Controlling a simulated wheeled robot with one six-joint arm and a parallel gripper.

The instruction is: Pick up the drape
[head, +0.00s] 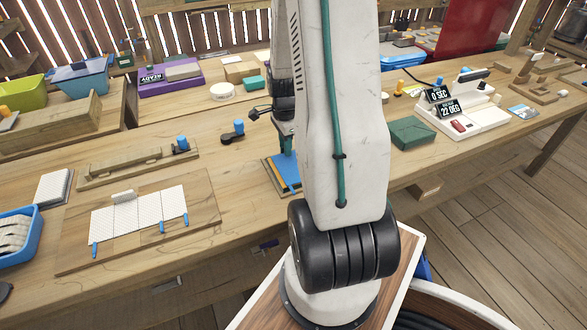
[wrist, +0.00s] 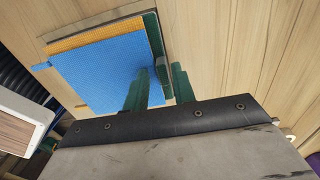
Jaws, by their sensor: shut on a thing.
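The drape looks to be the blue textured sheet (wrist: 98,75), lying over an orange layer (wrist: 97,37) and a dark green-edged holder (wrist: 153,38) in the wrist view. In the head view the blue sheet (head: 287,172) shows beside my arm, near the table's front edge. My gripper (wrist: 158,78) has its green fingers at the sheet's right edge and is shut on it. The exact pinch is hard to make out. In the head view my arm hides part of the stack.
A dark green block (head: 412,133) stands right of my arm. A white device with displays (head: 468,112) is farther right. A wooden board with white tiles (head: 190,232) lies to the left. Bare tabletop (head: 240,190) separates the board and the stack.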

